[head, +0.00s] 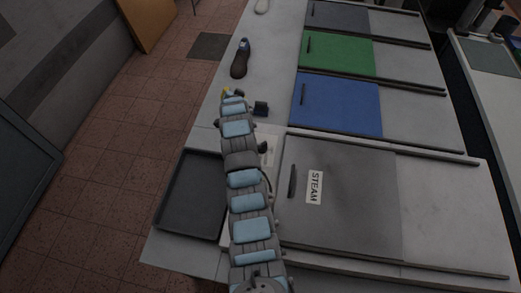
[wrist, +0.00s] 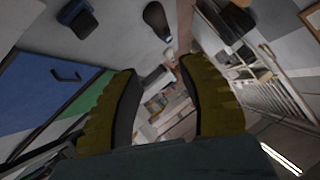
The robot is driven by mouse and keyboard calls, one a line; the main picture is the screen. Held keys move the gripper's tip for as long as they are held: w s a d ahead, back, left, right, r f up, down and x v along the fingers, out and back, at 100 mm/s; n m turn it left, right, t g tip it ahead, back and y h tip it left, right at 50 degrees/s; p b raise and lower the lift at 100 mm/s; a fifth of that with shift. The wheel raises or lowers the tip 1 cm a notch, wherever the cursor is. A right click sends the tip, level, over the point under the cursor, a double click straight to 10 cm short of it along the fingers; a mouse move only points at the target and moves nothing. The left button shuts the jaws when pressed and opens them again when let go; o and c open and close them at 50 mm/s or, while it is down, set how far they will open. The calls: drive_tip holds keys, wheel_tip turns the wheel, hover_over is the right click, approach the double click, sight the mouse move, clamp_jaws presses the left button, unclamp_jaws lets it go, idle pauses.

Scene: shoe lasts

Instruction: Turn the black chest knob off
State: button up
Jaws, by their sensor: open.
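The STEAM chest (head: 340,200) has a grey lid with a dark handle and a white STEAM label, right of my arm. A small black knob-like part (head: 263,147) shows at its left front side, close beside my arm and partly hidden by it. I cannot read its setting. My gripper (head: 231,92) is beyond the chest's far left corner, apart from that part. In the wrist view my gripper (wrist: 158,70) has its two yellow fingers spread with nothing between them. The knob cannot be made out in the wrist view.
A blue lid (head: 338,105), a green lid (head: 338,54) and another grey lid lie farther back. A small dark block (head: 261,108) sits right of my gripper. A dark brown shoe (head: 239,60) stands beyond it. A black tray (head: 190,195) lies left of my arm.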

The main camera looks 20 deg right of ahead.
drive_tip(key=s+d+f+m+g+b, duration=0.2)
drive_tip(key=s+d+m+g+b, duration=0.1)
drive_tip(key=s+d+g+b, duration=0.15)
wheel_tip(320, 180, up, 4)
drive_tip(key=m+g+y+b, duration=0.3)
drive_tip(key=g+b, duration=0.1)
drive_tip(key=g, duration=0.3)
hover_over(260, 145)
wheel_tip(260, 145, down, 14)
drive_tip(key=shift+f, duration=0.2)
drive_tip(key=shift+f+b, duration=0.4)
drive_tip(key=shift+f, duration=0.7)
clamp_jaws()
